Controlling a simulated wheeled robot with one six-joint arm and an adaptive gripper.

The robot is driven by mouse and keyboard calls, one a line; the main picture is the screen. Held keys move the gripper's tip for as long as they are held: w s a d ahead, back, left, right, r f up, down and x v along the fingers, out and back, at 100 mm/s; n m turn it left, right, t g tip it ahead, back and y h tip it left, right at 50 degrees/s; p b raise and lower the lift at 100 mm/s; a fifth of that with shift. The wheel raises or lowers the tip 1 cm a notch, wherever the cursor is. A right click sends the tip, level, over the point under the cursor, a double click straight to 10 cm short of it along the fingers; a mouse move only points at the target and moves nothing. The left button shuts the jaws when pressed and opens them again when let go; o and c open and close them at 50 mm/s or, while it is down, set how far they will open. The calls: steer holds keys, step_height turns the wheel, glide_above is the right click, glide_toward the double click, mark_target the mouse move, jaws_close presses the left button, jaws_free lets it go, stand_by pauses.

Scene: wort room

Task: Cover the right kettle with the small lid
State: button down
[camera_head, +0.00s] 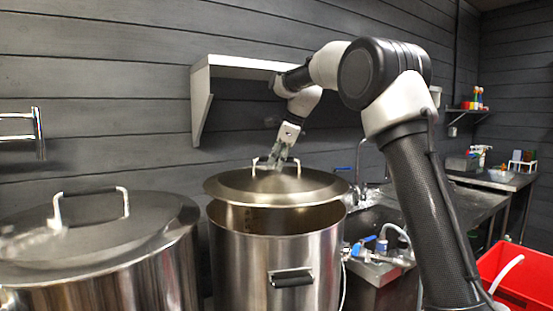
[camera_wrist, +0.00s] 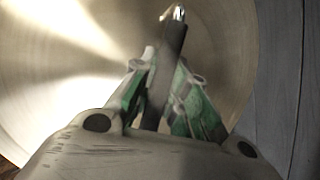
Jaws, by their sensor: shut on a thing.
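The right kettle (camera_head: 250,262) is a tall steel pot with a black-gripped side handle, and part of its opening shows. The small lid (camera_head: 235,190), a round steel disc with a bar handle on top, is just above the kettle's rim. A gap shows between lid and rim, widest at the front right. My gripper (camera_head: 275,163) is shut on the lid's handle from above. In the wrist view, my gripper's green-padded fingers (camera_wrist: 165,85) are on both sides of the dark handle grip (camera_wrist: 172,50), with the lid's brushed top (camera_wrist: 60,75) behind. The lid's far edge contact is hidden.
A left kettle (camera_head: 150,270) with its own lid (camera_head: 110,228) stands close beside. A white wall shelf (camera_head: 240,62) is behind my arm. A sink counter with a tap and blue-handled valves (camera_head: 381,245) is to the right, with a red crate (camera_head: 525,277) beyond.

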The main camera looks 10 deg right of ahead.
steer(key=shift+f, duration=3.55)
steer(key=c, duration=1.3)
jaws_free()
steer(key=shift+s+f, duration=0.1)
steer(key=v, duration=1.2)
